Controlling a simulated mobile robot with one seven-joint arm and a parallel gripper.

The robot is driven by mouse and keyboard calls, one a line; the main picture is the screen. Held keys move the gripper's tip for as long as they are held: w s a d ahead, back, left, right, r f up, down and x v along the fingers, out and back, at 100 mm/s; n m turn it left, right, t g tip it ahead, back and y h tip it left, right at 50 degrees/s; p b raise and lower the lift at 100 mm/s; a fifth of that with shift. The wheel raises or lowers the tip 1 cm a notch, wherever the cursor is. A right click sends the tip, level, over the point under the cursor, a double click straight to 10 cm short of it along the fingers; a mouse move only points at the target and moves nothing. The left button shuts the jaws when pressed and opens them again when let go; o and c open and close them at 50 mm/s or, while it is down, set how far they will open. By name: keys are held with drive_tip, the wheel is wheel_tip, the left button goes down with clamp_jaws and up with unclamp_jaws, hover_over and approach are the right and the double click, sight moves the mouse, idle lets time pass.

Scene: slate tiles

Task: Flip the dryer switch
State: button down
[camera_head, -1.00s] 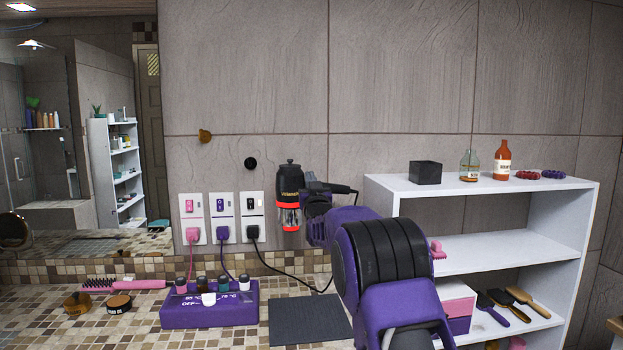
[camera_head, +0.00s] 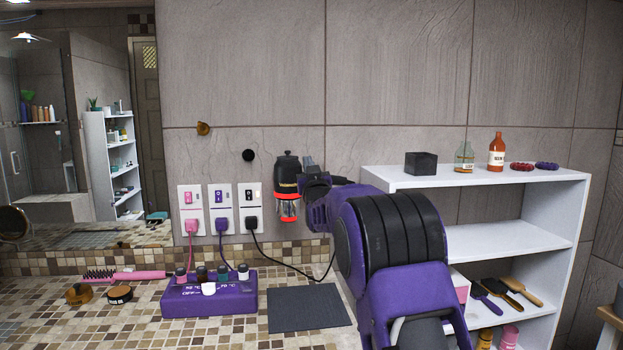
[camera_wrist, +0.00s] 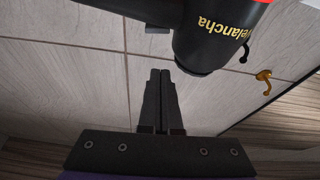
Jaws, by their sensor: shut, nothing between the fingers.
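The dryer (camera_head: 287,175) is black with a red ring near its lower end and hangs upright against the tiled wall. In the wrist view its dark body (camera_wrist: 208,38) with gold lettering is close, upside down, beside my fingertips. My gripper (camera_wrist: 160,73) is shut and empty, its tips pointing at the wall. In the head view my gripper (camera_head: 313,180) is just right of the dryer, partly hidden by my arm. I cannot tell whether it touches. No switch on the dryer itself is discernible. The black-plug wall plate (camera_head: 250,200) has a small switch above its plug.
Pink-plug (camera_head: 190,203) and purple-plug (camera_head: 220,203) plates stand left of the black one. A purple box with bottles (camera_head: 212,298) and a grey mat (camera_head: 310,308) lie on the mosaic counter. A white shelf (camera_head: 515,240) stands right. A gold hook (camera_head: 203,128) is on the wall.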

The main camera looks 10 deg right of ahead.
drive_tip(key=v, duration=0.6)
drive_tip(key=shift+s+b, duration=0.15)
drive_tip(key=shift+b, duration=0.2)
